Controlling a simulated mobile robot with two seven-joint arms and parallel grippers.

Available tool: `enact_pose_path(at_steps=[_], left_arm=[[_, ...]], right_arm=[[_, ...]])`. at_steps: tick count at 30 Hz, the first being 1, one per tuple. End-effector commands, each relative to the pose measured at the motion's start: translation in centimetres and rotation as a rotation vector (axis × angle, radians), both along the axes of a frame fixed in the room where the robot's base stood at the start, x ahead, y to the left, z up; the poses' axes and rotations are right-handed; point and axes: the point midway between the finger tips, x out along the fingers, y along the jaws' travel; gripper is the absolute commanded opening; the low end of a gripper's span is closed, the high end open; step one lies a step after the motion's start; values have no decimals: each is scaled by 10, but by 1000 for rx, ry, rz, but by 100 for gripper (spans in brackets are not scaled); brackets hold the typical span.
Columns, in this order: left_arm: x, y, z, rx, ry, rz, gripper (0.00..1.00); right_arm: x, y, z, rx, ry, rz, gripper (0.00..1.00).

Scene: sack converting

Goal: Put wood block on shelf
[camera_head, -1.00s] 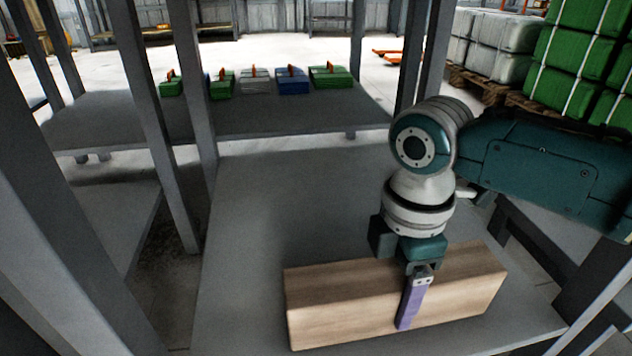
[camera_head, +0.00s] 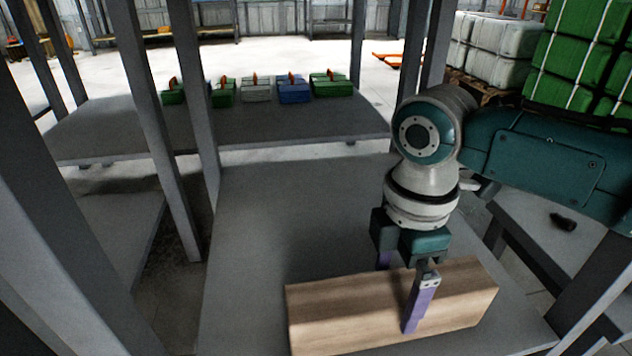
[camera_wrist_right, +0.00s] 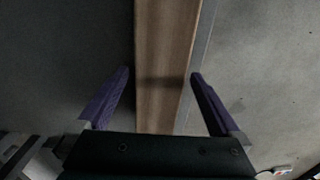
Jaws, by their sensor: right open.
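The wood block (camera_head: 335,312), a long light-brown beam, lies flat on a grey shelf board (camera_head: 262,225) in the head view. My right gripper (camera_head: 398,296) is open above and astride the block. One purple finger is in front of the block's near face; the lower part of the other is hidden behind the block. In the right wrist view, the block (camera_wrist_right: 165,45) runs between the two fingers of the gripper (camera_wrist_right: 160,75), with a gap on each side. My left gripper is not in view.
Grey posts (camera_head: 190,130) stand at the left of the board. A farther shelf (camera_head: 270,125) carries several green, white and blue bundles. Stacked green bales (camera_head: 575,55) stand at the back right. The board behind the block is clear.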

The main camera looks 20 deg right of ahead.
Motion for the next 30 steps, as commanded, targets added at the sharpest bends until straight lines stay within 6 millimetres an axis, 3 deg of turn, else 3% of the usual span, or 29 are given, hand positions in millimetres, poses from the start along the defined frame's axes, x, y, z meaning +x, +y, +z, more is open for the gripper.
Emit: enact_pose_path(at_steps=[1, 7, 12, 16, 20, 24, 26, 30], left_arm=[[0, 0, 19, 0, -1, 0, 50], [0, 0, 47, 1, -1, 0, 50], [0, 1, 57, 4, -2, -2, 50], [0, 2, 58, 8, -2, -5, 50], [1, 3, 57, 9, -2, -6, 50], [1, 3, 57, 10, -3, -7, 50], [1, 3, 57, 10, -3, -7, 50], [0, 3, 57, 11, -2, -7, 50]], right_arm=[[1, 0, 23, 0, -2, 1, 100], [1, 0, 63, 0, -2, 0, 100], [0, 0, 80, 1, -1, 0, 100], [-9, 12, 78, 18, -8, -20, 100], [-41, 47, 66, 81, -44, -135, 100], [-85, 75, 69, 171, -110, -419, 100], [-102, 75, 76, 197, -139, -567, 100], [-134, 59, 95, 217, -201, -891, 100]])
